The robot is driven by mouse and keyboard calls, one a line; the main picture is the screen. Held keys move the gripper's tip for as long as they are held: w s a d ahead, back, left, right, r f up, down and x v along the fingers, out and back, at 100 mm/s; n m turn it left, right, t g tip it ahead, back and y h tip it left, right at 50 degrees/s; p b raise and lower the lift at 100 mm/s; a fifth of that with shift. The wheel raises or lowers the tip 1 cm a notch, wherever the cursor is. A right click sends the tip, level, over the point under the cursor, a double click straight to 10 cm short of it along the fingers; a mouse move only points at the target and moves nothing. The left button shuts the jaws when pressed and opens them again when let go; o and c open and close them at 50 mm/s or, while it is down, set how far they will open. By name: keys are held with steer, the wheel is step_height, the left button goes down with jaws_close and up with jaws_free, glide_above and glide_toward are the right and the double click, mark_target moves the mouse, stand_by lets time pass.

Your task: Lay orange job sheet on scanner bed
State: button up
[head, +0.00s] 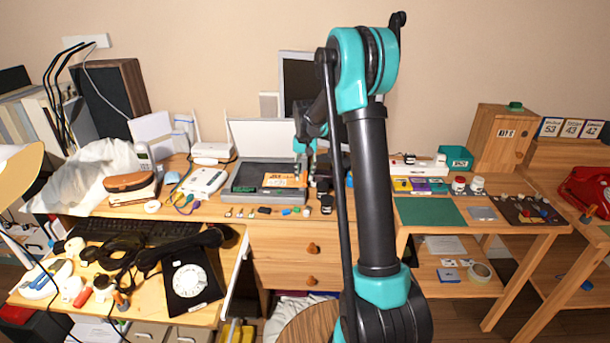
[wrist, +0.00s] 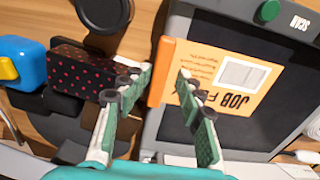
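The orange job sheet (wrist: 215,80) lies print-up over the scanner's dark bed (wrist: 262,128) in the wrist view. Its edge with a raised orange strip (wrist: 160,72) overlaps the grey scanner frame (wrist: 158,135). The sheet also shows on the scanner in the head view (head: 285,180). My gripper (wrist: 163,82) is open, with its green-padded fingers apart on either side of the strip. I see gaps between the strip and the fingers. Whether the sheet rests fully flat is hard to tell. My arm stands in front of the scanner's right side in the head view.
The scanner's white lid (head: 262,138) stands raised behind it. A green button (wrist: 267,10) sits by the SCAN label. A dark red-dotted case (wrist: 85,70) and a blue-and-yellow item (wrist: 20,65) are close beside my gripper. Small items line the desk front.

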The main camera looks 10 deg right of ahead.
step_height(320, 180, up, 12)
steer(key=f, duration=0.1)
steer(key=s+d+f+t, duration=0.1)
steer(key=s+f, duration=0.3)
steer(key=s, duration=0.8)
steer(key=s+d+f+n+t, duration=0.1)
steer(key=s+f, duration=0.3)
steer(key=s, duration=0.8)
steer(key=s+d+f+n+t, duration=0.1)
steer(key=s+f, duration=0.3)
steer(key=s, duration=0.8)
steer(key=shift+d+f+t, duration=0.4)
steer(key=shift+d+t, duration=0.15)
steer(key=shift+t, duration=0.05)
